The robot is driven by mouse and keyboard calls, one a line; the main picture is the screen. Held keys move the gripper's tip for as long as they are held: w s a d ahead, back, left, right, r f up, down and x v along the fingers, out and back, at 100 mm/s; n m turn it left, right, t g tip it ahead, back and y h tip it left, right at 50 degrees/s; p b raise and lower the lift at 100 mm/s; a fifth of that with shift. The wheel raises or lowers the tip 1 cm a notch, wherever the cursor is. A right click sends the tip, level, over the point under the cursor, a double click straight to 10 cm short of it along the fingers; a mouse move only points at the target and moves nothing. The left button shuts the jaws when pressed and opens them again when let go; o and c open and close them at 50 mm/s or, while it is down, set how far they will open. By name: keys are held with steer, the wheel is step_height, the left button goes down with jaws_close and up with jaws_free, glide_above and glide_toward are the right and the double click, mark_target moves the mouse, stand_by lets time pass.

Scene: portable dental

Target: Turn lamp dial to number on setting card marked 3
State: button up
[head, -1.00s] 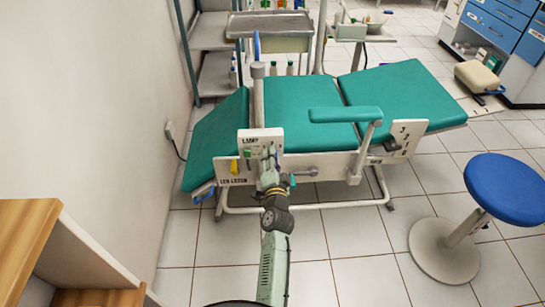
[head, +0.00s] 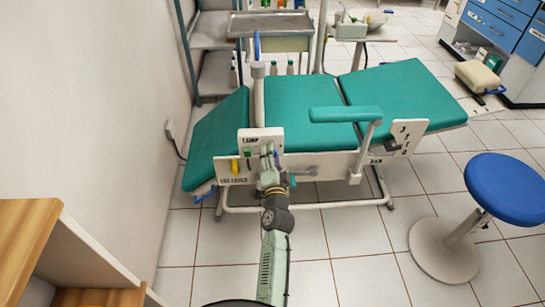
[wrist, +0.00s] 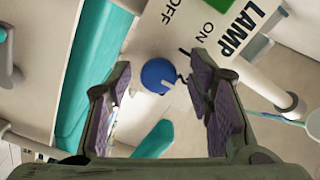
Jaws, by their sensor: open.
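The lamp panel (head: 248,140) is a pale plate on the near side of the green dental chair, marked LAMP, with a green switch. In the wrist view, the panel (wrist: 240,72) shows the words LAMP, ON and OFF beside the green switch (wrist: 215,8). A round blue knob (wrist: 158,75), which looks like the lamp dial, lies between my fingers, with a dark tick mark near it. My gripper (wrist: 163,78) is open around the line to the knob; I cannot tell whether it touches. In the head view, my gripper (head: 269,158) is at the panel. No setting card is readable.
A yellow lever (head: 235,166) sits on a lower plate left of my gripper. The chair's green armrest (head: 345,114) is to the right. A blue stool (head: 505,188) stands on open tiled floor at right. Wooden shelving (head: 25,245) is at the near left.

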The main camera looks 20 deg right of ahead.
steer(key=v, duration=0.7)
steer(key=shift+s, duration=0.25)
stand_by(0.5)
